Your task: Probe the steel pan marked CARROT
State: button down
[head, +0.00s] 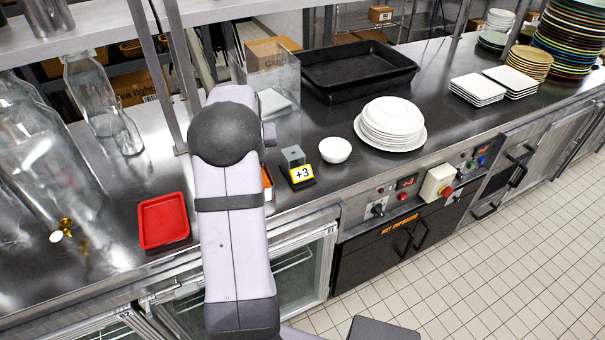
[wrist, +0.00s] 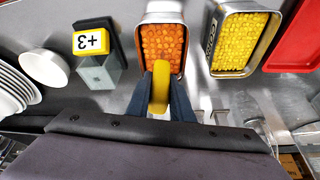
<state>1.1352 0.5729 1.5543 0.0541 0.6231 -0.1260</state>
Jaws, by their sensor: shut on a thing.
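A steel pan of orange diced food (wrist: 163,48) is at the top centre of the wrist view; no marking shows on it there. In the head view my arm hides most of it. My gripper (wrist: 160,92) is shut on a yellow probe (wrist: 160,80), whose upper end overlaps the orange food in the picture. I cannot tell whether its tip touches the food. A black and yellow readout (head: 301,174) shows +3; it also shows upside down in the wrist view (wrist: 92,41).
A second steel pan of yellow corn (wrist: 243,40) stands to the right of the orange one. A red tray (head: 163,221) lies beyond it. A grey block (head: 292,156), a white bowl (head: 335,150) and stacked plates (head: 391,122) stand near the readout.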

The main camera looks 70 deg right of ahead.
jog(key=shift+r+p, duration=3.45)
jog(key=shift+r, duration=1.05)
